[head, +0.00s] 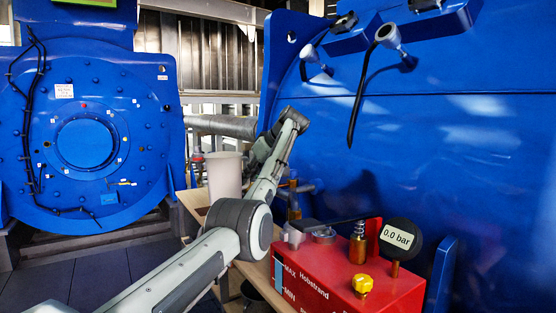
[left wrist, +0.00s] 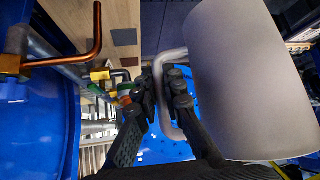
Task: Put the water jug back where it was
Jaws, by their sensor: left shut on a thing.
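The water jug is a plain pale cylinder (head: 225,174), upright near the middle of the head view. In the left wrist view the jug (left wrist: 250,80) fills the right side, with its light grey loop handle (left wrist: 170,52) facing my left gripper (left wrist: 166,92). The black fingers are shut on the handle. In the head view my left forearm passes right of the jug and hides most of the gripper and handle. I cannot tell whether the jug's base touches the wooden bench. My right gripper is in neither view.
The wooden bench (head: 189,201) shows beside the jug. A red pump box (head: 345,270) with a 0.0 bar gauge (head: 396,238) stands front right. Large blue machines rise at left (head: 120,95) and right (head: 450,140). A copper pipe (left wrist: 70,62) shows in the wrist view.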

